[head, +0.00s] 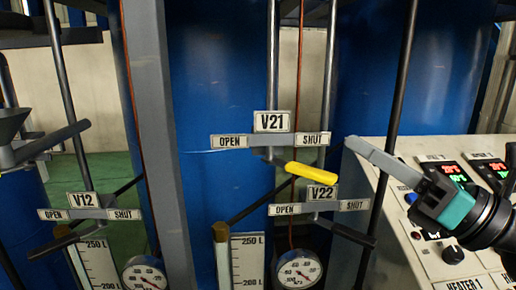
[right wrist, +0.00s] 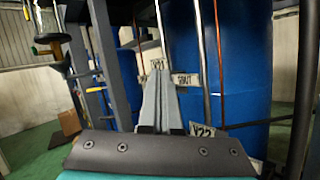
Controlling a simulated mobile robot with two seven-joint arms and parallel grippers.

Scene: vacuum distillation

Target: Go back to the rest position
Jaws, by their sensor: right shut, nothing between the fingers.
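My right gripper (head: 350,143) comes in from the right in the head view. Its grey fingers are closed together and empty, pointing left. The fingertips are near the SHUT end of the V21 plate (head: 272,121), just right of the yellow valve handle (head: 305,169); I cannot tell the exact depth gap. In the right wrist view, the closed fingers (right wrist: 158,75) point up toward the pipes and the label plates. My left gripper is not in view.
Valve plates V22 (head: 321,192) and V12 (head: 83,200), with dark handles, stand nearby. Blue tanks (head: 220,60), a grey post (head: 155,120) and thin pipes fill the space ahead. Pressure gauges (head: 299,271) sit low. A control panel (head: 440,265) with displays lies below my right arm.

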